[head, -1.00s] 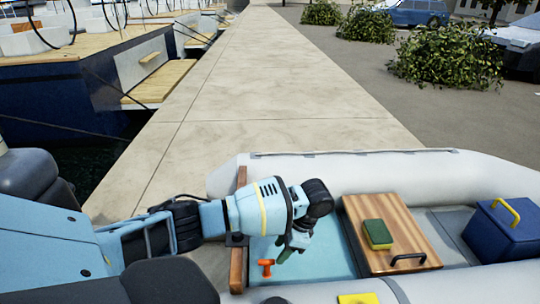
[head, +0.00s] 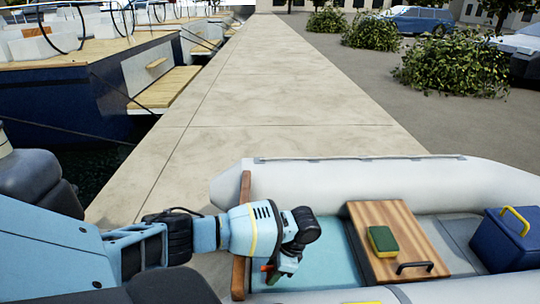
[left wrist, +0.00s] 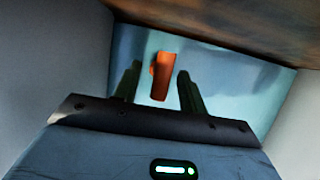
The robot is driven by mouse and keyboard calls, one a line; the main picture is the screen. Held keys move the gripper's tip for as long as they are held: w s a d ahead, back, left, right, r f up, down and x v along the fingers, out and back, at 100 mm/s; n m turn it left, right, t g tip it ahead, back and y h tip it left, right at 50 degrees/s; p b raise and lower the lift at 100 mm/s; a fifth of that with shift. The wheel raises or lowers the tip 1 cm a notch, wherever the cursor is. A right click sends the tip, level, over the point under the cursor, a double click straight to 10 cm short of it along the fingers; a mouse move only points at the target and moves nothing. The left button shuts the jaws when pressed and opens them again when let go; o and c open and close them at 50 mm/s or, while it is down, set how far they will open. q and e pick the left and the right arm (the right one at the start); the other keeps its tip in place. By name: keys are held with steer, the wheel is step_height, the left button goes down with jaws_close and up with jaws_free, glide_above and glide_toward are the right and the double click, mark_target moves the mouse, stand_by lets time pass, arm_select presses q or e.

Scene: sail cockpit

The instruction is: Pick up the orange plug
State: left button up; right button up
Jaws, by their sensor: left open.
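The orange plug (head: 265,268) is in the light-blue floor area of the grey dinghy, close to the wooden board at its left end. My left gripper (head: 274,277) reaches down there from the left and partly hides the plug. In the left wrist view the orange plug (left wrist: 161,76) shows between the two dark fingers of my left gripper (left wrist: 158,80), with gaps on both sides. The gripper is open and holds nothing. I cannot tell how far the fingertips are above the floor. My right gripper is not in view.
The wooden board (head: 241,235) and the inflatable tube (head: 350,183) bound the floor area (head: 325,245). To the right are a wooden seat (head: 405,229) with a green and yellow sponge (head: 383,241) and a black handle (head: 414,267), then a blue box (head: 505,238). The yellow item in front is partly cut off.

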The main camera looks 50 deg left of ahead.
arm_select(q)
steer(key=shift+c, duration=0.4)
steer(key=c, duration=0.7)
jaws_close()
steer(key=shift+r, duration=0.15)
step_height(320, 180, up, 18)
steer(key=p, duration=0.5)
steer(key=shift+p, duration=0.35)
